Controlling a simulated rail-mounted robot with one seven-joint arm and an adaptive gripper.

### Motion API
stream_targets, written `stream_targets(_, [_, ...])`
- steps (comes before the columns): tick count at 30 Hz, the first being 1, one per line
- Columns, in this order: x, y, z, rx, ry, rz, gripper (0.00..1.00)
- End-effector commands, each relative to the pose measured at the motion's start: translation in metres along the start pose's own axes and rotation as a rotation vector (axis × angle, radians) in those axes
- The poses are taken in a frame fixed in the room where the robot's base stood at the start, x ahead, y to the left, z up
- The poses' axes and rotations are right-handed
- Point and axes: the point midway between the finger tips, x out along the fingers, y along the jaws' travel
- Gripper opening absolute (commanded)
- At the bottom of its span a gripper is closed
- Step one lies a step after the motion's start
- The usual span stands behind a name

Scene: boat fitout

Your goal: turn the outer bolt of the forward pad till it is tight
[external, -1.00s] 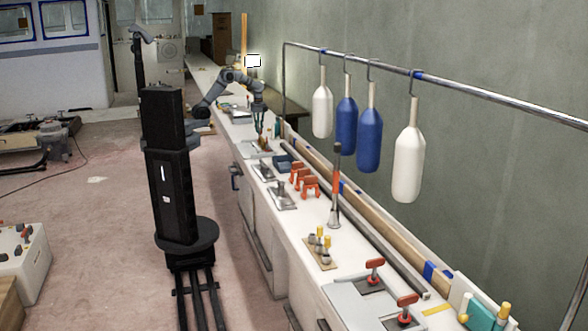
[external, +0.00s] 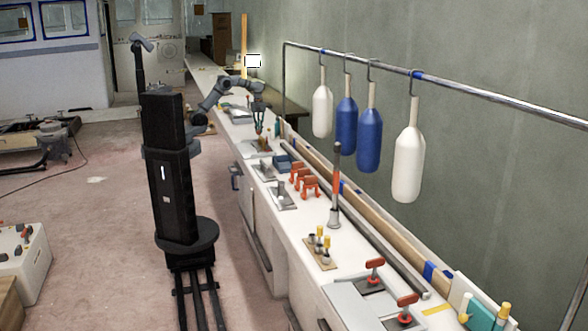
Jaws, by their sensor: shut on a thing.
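The forward pad (external: 252,151) appears to be the farthest of the metal plates on the long white bench. Small brownish upright parts (external: 265,143) stand on it. My gripper (external: 259,132) points down over this pad, with its fingertips at the height of the small parts. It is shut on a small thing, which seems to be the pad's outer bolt. The bolt is too small and too covered by the fingers to make out, and I cannot tell how far it is turned.
Two more metal plates (external: 284,198) lie nearer along the bench, with orange clamps (external: 308,187) beside them. A blue-grey tray (external: 284,162) sits close by the forward pad. White and blue fenders (external: 369,140) hang from a rail at the right.

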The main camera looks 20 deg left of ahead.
Motion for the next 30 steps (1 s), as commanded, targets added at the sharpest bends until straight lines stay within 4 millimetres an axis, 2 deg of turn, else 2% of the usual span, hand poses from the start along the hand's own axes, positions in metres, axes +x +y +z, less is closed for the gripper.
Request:
stream_targets(12, [-0.005,-0.0022,0.0038,0.183,-0.013,-0.008,0.0])
stream_targets(28, [-0.0056,-0.0025,0.0041,0.207,-0.014,-0.009,0.0])
stream_targets(29, [-0.0056,-0.0025,0.0041,0.207,-0.014,-0.009,0.17])
stream_targets(30, [-0.0055,-0.0025,0.004,0.207,-0.014,-0.009,0.19])
